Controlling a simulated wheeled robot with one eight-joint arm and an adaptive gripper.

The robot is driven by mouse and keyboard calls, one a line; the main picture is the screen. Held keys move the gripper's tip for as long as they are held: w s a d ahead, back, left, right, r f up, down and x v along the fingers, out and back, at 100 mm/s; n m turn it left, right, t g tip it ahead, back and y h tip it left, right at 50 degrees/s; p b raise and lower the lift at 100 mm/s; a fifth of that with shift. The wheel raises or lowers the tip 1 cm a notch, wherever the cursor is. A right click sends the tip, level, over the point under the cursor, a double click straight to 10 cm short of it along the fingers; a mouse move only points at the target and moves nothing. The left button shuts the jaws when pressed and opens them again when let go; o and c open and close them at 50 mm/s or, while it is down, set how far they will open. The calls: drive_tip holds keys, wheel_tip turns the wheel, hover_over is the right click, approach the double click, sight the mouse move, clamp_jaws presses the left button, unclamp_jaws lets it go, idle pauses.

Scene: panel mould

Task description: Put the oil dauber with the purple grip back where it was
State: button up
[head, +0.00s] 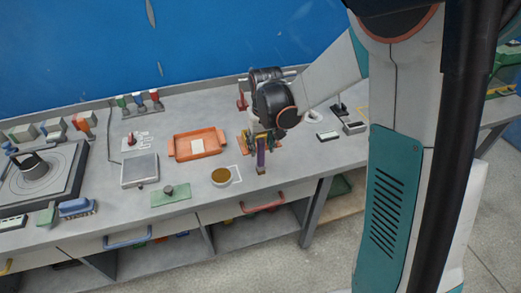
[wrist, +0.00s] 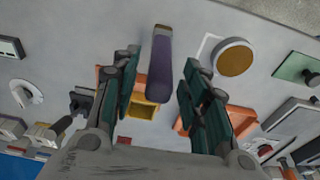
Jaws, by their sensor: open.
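The oil dauber with the purple grip (head: 261,158) shows below my gripper (head: 260,142) in the head view. In the wrist view the purple grip (wrist: 160,75) lies between the two spread fingers, with a clear gap on each side. A paler end of the dauber points away from the wrist. My gripper is open. An orange and yellow holder (wrist: 146,107) shows behind the grip in the wrist view. I cannot tell whether the dauber touches it or the bench. A round dish of amber oil (head: 221,176) stands left of the dauber, also in the wrist view (wrist: 234,58).
A white outline (head: 238,173) is marked beside the dish. An orange tray (head: 226,134), a grey scale (head: 140,170) and a green plate with a dark knob (head: 171,197) lie to the left. Small items stand right of my gripper. The bench front edge is near.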

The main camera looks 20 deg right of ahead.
drive_tip(key=r, duration=0.3)
drive_tip(key=s+r+p, duration=0.1)
drive_tip(key=r, duration=0.1)
drive_tip(key=shift+r, duration=0.2)
drive_tip(key=s+r+t, duration=0.2)
drive_tip(key=s+r, duration=0.3)
drive_tip(key=s, duration=0.5)
drive_tip(key=s+r+t, duration=0.3)
drive_tip(key=s+r, duration=0.3)
drive_tip(key=s, duration=0.5)
drive_tip(key=shift+s+r, duration=0.25)
drive_tip(key=shift+s, duration=0.05)
